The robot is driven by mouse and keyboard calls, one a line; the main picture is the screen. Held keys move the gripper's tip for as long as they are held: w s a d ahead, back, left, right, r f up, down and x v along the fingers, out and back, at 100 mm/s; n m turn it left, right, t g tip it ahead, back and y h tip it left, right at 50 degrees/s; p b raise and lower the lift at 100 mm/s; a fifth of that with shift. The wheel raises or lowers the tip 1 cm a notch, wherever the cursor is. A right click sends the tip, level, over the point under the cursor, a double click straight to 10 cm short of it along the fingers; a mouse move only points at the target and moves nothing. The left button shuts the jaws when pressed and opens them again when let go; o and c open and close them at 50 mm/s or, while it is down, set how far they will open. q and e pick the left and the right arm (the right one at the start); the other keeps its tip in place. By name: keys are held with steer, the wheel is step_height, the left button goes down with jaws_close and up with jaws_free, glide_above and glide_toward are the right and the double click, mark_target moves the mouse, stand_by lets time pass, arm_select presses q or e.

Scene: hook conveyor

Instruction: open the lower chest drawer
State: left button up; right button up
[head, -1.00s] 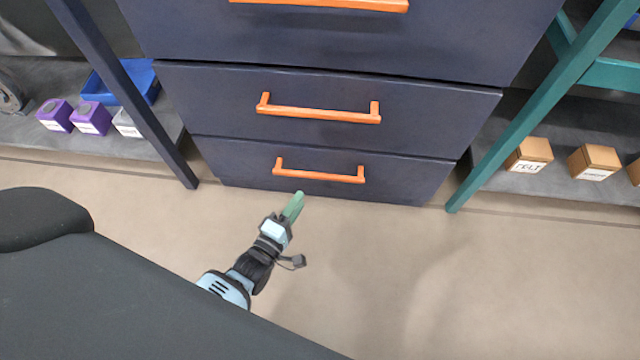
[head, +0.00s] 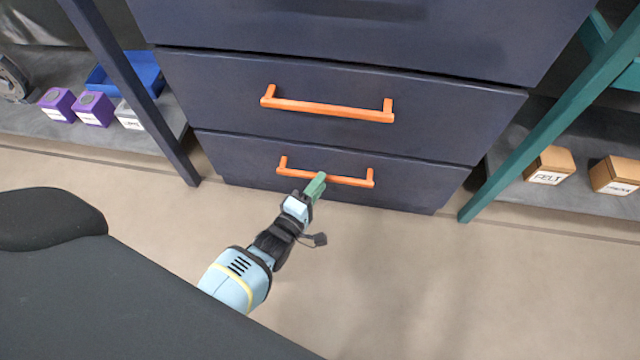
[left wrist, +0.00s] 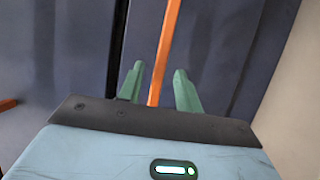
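The chest is dark blue with stacked drawers. Its lower drawer (head: 226,163) is closed and carries an orange bar handle (head: 345,180). My left gripper (head: 316,180) is at the middle of this handle. In the left wrist view the orange handle (left wrist: 165,55) runs between the two green fingers of my left gripper (left wrist: 160,80), which stand apart on either side of it. I cannot tell whether either finger touches the bar. My right gripper is in neither view.
The drawer above has its own orange handle (head: 325,109) and is closed. A dark post (head: 130,90) stands left of the chest and a teal post (head: 550,120) right of it. Shelves at both sides hold purple boxes (head: 93,109) and tan boxes (head: 550,165). The floor in front is clear.

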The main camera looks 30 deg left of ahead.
arm_select(q)
steer(key=shift+w, duration=0.45)
steer(key=shift+c, duration=0.2)
steer(key=c, duration=0.7)
jaws_close()
steer(key=shift+s, duration=0.1)
